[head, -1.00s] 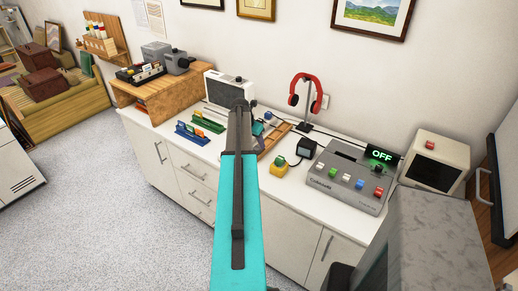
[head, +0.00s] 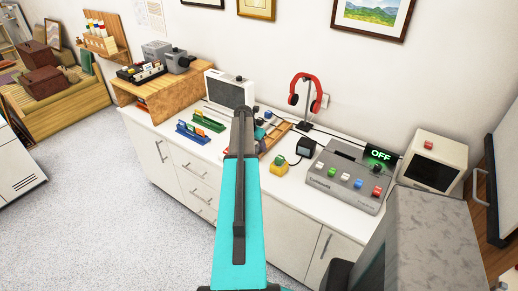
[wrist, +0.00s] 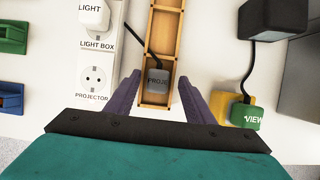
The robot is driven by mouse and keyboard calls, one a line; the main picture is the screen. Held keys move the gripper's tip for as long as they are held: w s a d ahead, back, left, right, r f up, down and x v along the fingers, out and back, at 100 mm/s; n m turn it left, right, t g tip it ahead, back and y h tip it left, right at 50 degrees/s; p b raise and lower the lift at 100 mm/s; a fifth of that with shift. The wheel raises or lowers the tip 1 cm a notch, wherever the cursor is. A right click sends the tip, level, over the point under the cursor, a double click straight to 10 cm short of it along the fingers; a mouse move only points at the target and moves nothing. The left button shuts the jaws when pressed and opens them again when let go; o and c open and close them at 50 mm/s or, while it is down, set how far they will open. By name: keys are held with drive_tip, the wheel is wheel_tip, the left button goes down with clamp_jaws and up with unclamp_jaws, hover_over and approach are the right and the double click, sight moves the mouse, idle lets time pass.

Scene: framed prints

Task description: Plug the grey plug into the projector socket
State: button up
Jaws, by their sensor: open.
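The grey plug (wrist: 157,82) lies in a narrow wooden tray (wrist: 154,99) in the wrist view. Its label is partly readable as "PROJE". My gripper (wrist: 159,78) is open, with its purple fingers on either side of the plug and tray; I cannot tell whether they touch it. The socket marked PROJECTOR (wrist: 95,77) is empty, on a white strip to the left of the tray. In the head view my arm hides most of this area, and the wooden tray (head: 283,131) shows only in part.
A white plug (wrist: 93,16) sits in the LIGHT BOX socket above the projector one. A green plug marked VIEW (wrist: 246,116) is by a yellow block (wrist: 224,106) on the right. A black adapter (wrist: 272,18) stands at upper right. A grey console (head: 345,178) is right of the tray.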

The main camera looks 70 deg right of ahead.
drive_tip(key=c, duration=1.1)
drive_tip(key=shift+o, duration=0.2)
drive_tip(key=shift+r, duration=0.2)
drive_tip(key=shift+r+b, duration=0.85)
drive_tip(key=shift+r, duration=0.25)
drive_tip(key=s+a+r+b, duration=0.1)
drive_tip(key=s+a+b, duration=0.1)
drive_tip(key=a, duration=0.5)
drive_tip(key=s+a+r+b, duration=0.1)
drive_tip(key=s+a+b, duration=0.1)
drive_tip(key=s+a, duration=0.2)
drive_tip(key=a, duration=0.3)
drive_tip(key=shift+a+r+b, duration=0.2)
drive_tip(key=shift+a+b, duration=0.15)
drive_tip(key=shift+a, duration=0.05)
